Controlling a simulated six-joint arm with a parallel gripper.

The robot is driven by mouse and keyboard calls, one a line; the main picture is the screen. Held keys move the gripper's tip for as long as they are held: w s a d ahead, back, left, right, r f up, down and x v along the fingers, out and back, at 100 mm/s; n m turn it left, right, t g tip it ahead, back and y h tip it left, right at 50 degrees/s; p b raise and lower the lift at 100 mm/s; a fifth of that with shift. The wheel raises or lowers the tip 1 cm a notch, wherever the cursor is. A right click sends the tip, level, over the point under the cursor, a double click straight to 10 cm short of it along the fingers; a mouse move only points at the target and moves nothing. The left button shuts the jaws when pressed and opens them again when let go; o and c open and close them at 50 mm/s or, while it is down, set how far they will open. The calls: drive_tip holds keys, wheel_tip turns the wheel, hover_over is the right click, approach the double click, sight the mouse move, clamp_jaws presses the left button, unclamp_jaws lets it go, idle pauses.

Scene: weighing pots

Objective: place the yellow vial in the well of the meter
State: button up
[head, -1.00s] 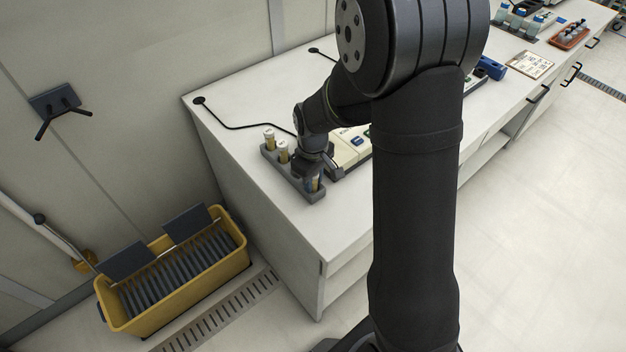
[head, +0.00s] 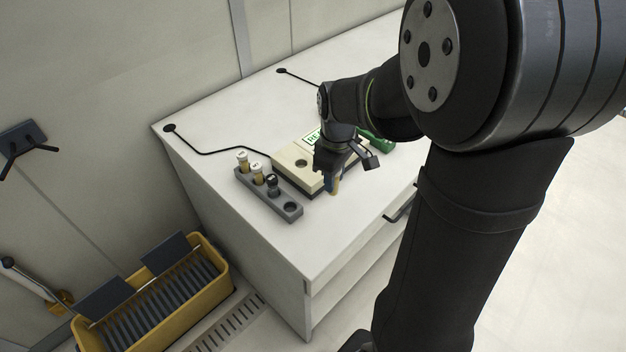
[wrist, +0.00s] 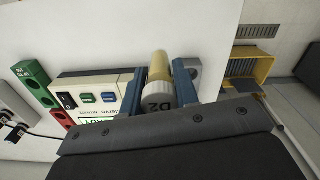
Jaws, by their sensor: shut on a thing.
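My gripper (head: 331,177) is shut on the yellow vial (head: 333,187), held at the front right edge of the meter (head: 289,157). In the wrist view the vial's yellow body (wrist: 160,66) and white cap marked D2 (wrist: 158,104) sit between the blue fingers (wrist: 158,82). The meter is a cream box with a dark round well (head: 301,162) on its top, which looks empty. Its green-lit display (head: 311,139) is partly hidden by my wrist.
A grey rack (head: 290,209) stands left of the meter with several vials; its front slot is empty. A green block (head: 378,143) lies right of my gripper. A black cable (head: 215,152) runs behind the rack. The bench (head: 300,250) is clear in front. A yellow bin (head: 222,290) stands below.

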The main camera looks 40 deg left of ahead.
drive_tip(key=w+a+r, duration=0.3)
drive_tip(key=w+a, duration=0.3)
drive_tip(key=w, duration=0.4)
hover_over(301, 155)
drive_tip(key=s+d, duration=0.2)
wheel_tip(301, 155, down, 7)
drive_tip(key=shift+s+d+f, duration=0.1)
drive_tip(key=shift+d+f, duration=0.05)
drive_tip(key=shift+f, duration=1.75)
drive_tip(key=shift+f, duration=0.1)
drive_tip(key=o, duration=1)
drive_tip(key=shift+c, duration=0.2)
wheel_tip(301, 155, up, 12)
